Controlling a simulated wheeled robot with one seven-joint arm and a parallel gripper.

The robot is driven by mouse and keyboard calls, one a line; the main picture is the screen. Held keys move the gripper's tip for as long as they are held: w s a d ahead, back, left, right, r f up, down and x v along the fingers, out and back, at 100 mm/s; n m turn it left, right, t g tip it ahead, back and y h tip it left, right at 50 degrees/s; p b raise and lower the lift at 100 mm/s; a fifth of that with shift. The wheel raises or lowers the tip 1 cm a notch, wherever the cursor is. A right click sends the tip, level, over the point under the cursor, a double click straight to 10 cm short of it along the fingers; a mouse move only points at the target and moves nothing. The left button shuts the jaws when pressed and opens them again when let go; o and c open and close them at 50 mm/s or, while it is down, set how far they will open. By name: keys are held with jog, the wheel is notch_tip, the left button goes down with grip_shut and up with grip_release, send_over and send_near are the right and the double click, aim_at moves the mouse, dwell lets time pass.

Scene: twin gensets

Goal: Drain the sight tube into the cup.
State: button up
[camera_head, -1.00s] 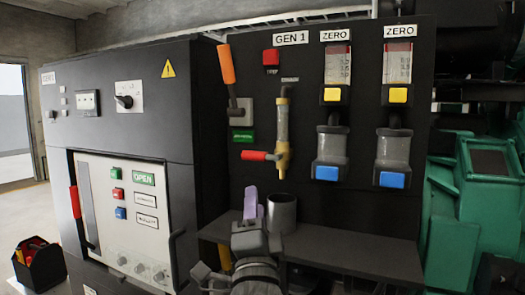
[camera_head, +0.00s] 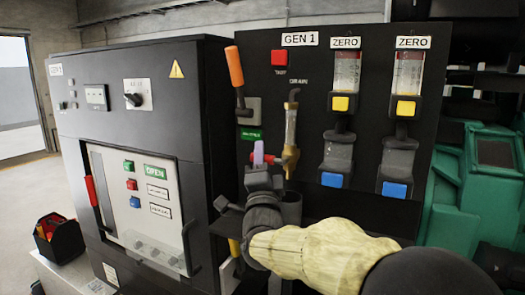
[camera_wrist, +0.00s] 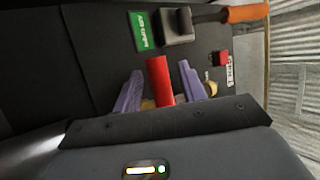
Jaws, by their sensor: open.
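The sight tube (camera_head: 290,128) is a slim upright tube with amber-yellow colour on the black GEN 1 panel. Its red valve handle (camera_wrist: 160,78) shows in the wrist view between the two purple fingers of my gripper (camera_wrist: 160,88). The fingers are open, one on each side of the handle; I cannot tell if either touches it. In the head view my gripper (camera_head: 260,156) is in front of the valve and partly hides the handle. The grey cup (camera_head: 292,207) is below the tube, partly hidden by my arm; its inside is not visible.
An orange lever (camera_head: 234,68) is up and left of the tube, with a green label (camera_head: 251,134) below it. Two ZERO gauges with yellow buttons (camera_head: 341,103) and blue buttons (camera_head: 332,180) are at the right. A grey cabinet (camera_head: 135,130) stands left.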

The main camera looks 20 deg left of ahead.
grip_shut()
